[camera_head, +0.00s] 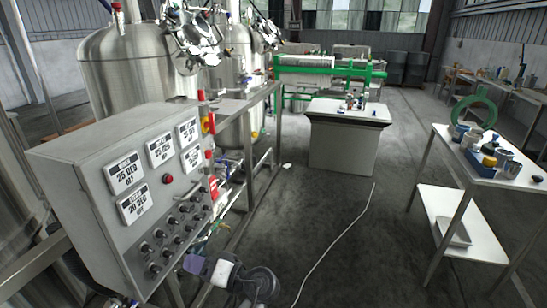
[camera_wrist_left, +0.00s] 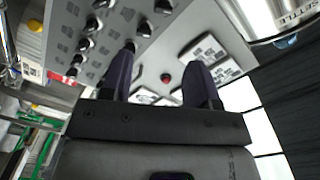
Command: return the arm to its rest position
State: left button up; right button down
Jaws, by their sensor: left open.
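My left gripper (camera_head: 190,264) is low in the head view, in front of the lower right part of the grey control panel (camera_head: 90,220). Its dark purple fingers point toward the panel. In the left wrist view the gripper (camera_wrist_left: 158,66) is open with nothing between its fingers. Black knobs (camera_wrist_left: 95,25) show beyond the left finger, and one knob appears close to its tip. A red button (camera_wrist_left: 166,79) and white display plates (camera_wrist_left: 203,50) show behind the fingers. Whether a finger touches the panel cannot be told. My right gripper is not in view.
Steel tanks (camera_head: 135,65) and a metal frame stand behind the panel. A white-topped table (camera_head: 480,170) with cups and a green ring is at the right. A grey cabinet (camera_head: 343,150) stands farther back. A white cable (camera_head: 337,240) lies on the open floor.

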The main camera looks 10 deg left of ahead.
pick_arm(q)
jog(key=s+d+r+m+t+h+p, duration=0.1)
jog(key=s+d+m+t+h, duration=0.2)
jog(key=h, duration=0.5)
jog(key=s+d+r+m+t+h+p, duration=0.1)
jog(key=d+t+h, duration=0.2)
jog(key=t+h, duration=0.3)
jog(key=s+a+f+m+g+h+p, duration=0.1)
jog(key=s+f+g+p, duration=0.15)
jog(key=s+f, duration=0.6)
jog(key=s+a+f+g+h+p, duration=0.1)
jog(key=s+f+g, duration=0.25)
jog(key=s, duration=1.05)
jog(key=s+a+f+m+g+h+p, duration=0.1)
jog(key=s+a+f+g+h+p, duration=0.15)
jog(key=s+f, duration=0.6)
notch_tip(320, 180, up, 41)
jog(key=s+p, duration=0.2)
jog(key=p, duration=3.5)
jog(key=shift+d+f+y, duration=0.2)
jog(key=shift+d+y, duration=0.2)
jog(key=shift+y, duration=0.05)
